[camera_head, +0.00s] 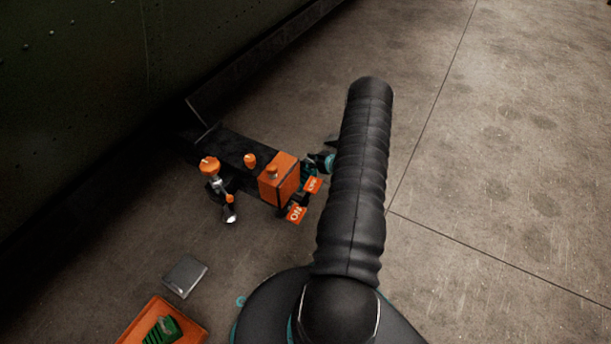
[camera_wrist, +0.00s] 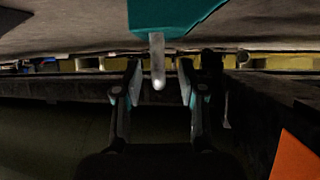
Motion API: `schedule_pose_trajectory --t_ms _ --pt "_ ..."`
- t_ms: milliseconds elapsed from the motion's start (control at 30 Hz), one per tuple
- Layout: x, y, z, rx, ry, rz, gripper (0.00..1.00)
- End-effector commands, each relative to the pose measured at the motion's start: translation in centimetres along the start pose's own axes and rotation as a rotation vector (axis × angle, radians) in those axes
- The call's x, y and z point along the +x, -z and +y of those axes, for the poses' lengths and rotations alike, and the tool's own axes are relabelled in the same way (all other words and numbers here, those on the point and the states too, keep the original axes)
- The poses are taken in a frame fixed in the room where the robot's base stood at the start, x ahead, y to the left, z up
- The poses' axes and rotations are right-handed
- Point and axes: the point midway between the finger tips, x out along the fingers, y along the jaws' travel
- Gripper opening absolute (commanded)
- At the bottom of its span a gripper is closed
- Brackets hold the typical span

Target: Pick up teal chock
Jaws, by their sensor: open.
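The teal chock (camera_wrist: 178,14) shows at the top of the wrist view, cut off by the picture edge. A pale metal peg (camera_wrist: 157,62) extends down from it. My gripper (camera_wrist: 161,74) is open, with one finger on each side of the peg and a visible gap on both sides. The chock's body lies beyond the fingertips. In the head view my black arm hides much of the area around the gripper. Small teal parts (camera_head: 309,167) show beside the orange box there, but I cannot tell whether they are chock or gripper.
An orange box (camera_head: 279,179), an orange-capped tool (camera_head: 211,168) and orange tags (camera_head: 296,213) are close to the arm's end. A grey block (camera_head: 185,277) and an orange tray (camera_head: 127,336) holding a green item lie nearer. A dark wall (camera_head: 80,90) stands left; floor at right is clear.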

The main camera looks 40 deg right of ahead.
Motion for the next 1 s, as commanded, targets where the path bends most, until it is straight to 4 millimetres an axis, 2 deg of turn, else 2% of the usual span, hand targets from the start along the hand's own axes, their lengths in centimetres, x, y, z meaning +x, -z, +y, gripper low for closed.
schedule_pose_trajectory --t_ms 100,200,267,767,1000 --pt "0.0 0.0 0.0 0.000 0.000 0.000 0.38" --pt "-0.1 0.0 0.0 0.000 0.000 0.000 0.13" --pt "-0.1 0.0 0.0 0.000 0.000 0.000 0.00" --pt "-0.1 0.2 0.0 -0.001 0.000 0.001 0.00" --pt "-1.1 2.0 0.1 -0.003 -0.001 0.002 0.00"
